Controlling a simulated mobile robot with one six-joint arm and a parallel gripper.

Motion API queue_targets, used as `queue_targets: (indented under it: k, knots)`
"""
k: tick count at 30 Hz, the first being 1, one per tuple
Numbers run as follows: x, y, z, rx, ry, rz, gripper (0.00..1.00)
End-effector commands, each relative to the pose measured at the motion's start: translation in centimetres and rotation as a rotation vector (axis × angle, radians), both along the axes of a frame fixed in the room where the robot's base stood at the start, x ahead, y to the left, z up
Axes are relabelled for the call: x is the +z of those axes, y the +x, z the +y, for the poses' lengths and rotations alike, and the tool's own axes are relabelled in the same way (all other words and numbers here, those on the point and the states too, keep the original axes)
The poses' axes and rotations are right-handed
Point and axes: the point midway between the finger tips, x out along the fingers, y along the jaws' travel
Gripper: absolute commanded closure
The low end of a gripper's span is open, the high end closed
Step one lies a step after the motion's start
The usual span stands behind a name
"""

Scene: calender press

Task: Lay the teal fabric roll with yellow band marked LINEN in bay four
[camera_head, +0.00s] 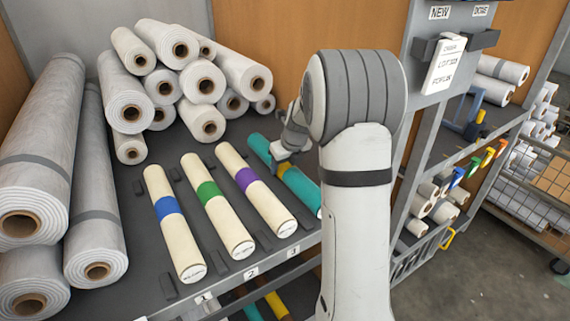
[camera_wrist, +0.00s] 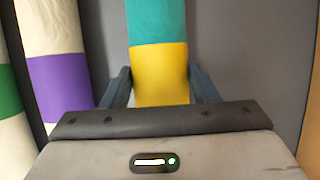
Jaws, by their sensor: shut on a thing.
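The teal fabric roll (camera_head: 303,191) with a yellow band lies lengthwise to the right of the purple-banded roll, in line with the other cream rolls. My gripper (camera_head: 284,152) is shut on it around the yellow band. In the wrist view the fingers (camera_wrist: 161,88) sit on both sides of the yellow band of the teal roll (camera_wrist: 156,22). I cannot tell whether the roll touches the shelf (camera_head: 135,232) or hangs just above it. Its near end is partly hidden by my arm, and no LINEN marking is readable. Bay labels 2 (camera_head: 251,274) and 3 (camera_head: 293,252) show on the front edge; a fourth label is hidden.
Cream rolls with blue (camera_head: 167,208), green (camera_head: 208,190) and purple (camera_head: 245,180) bands lie to the left, with small dark blocks between them. White rolls (camera_head: 203,82) are stacked behind. A grey post (camera_head: 405,150) rises at right.

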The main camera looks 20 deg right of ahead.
Motion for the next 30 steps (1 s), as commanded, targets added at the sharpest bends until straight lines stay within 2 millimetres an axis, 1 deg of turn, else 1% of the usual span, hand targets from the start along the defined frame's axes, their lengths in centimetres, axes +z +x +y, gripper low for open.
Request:
queue_targets:
  k: [4,8,9,16,24,28,30]
  knots:
    - [0.2,0.0,0.0,0.001,-0.001,-0.002,0.81]
    - [-0.1,0.0,0.1,0.002,-0.001,-0.001,0.81]
    - [-0.2,0.0,0.1,0.002,-0.001,0.000,0.43]
    - [-0.1,0.0,0.1,0.002,0.000,0.000,0.25]
    - [0.0,0.0,0.1,0.003,0.000,0.000,0.24]
    - [1.2,-0.3,0.1,0.002,0.000,-0.002,0.24]
    - [2.4,-0.8,0.0,0.002,-0.001,-0.004,0.24]
